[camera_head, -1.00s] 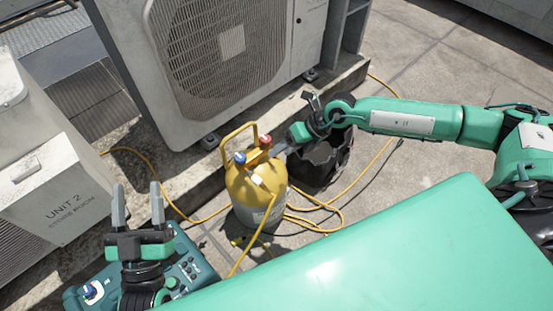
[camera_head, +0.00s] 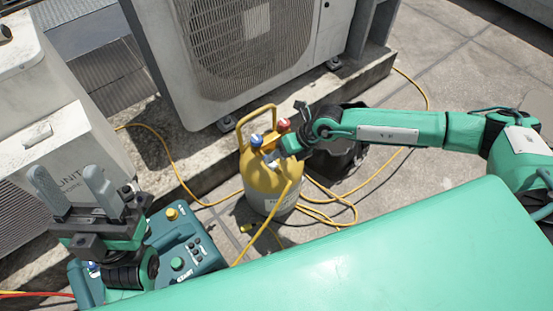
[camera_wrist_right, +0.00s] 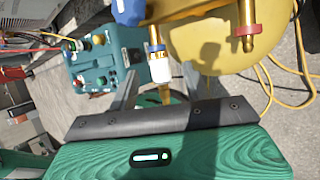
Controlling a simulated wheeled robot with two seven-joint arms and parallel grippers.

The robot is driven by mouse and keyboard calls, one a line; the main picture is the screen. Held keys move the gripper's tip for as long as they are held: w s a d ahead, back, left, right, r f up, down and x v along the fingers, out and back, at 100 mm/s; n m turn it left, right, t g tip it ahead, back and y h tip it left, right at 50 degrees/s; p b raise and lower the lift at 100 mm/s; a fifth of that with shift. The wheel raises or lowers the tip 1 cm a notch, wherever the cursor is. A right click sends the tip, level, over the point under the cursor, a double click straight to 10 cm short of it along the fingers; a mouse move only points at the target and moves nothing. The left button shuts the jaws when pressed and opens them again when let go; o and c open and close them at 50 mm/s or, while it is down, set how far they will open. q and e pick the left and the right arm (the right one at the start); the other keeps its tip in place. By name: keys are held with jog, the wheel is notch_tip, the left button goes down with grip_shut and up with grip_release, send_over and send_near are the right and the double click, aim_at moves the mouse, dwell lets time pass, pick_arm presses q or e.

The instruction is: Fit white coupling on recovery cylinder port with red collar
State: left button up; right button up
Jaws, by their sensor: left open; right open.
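The recovery cylinder (camera_head: 272,190) is yellow on top and pale below, upright, with a blue knob (camera_head: 256,140) and a red knob (camera_head: 283,125). My right gripper (camera_head: 275,156) is at its valves. In the right wrist view the white coupling (camera_wrist_right: 160,69) is in line below the brass port under the blue knob; I cannot tell whether it is seated. The open jaws of my right gripper (camera_wrist_right: 158,90) stand either side of it, apparently not touching. The port with the red collar (camera_wrist_right: 247,32) is to the right, bare. My left gripper (camera_head: 73,192) is open and empty.
A teal machine (camera_head: 185,250) stands left of the cylinder. A black bucket (camera_head: 338,155) is close behind my right gripper. A yellow hose (camera_head: 335,215) loops on the ground. A condenser (camera_head: 235,60) on a concrete ledge stands behind, a white unit (camera_head: 60,140) at left.

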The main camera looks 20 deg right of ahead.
jog(key=shift+x, duration=0.95)
grip_shut()
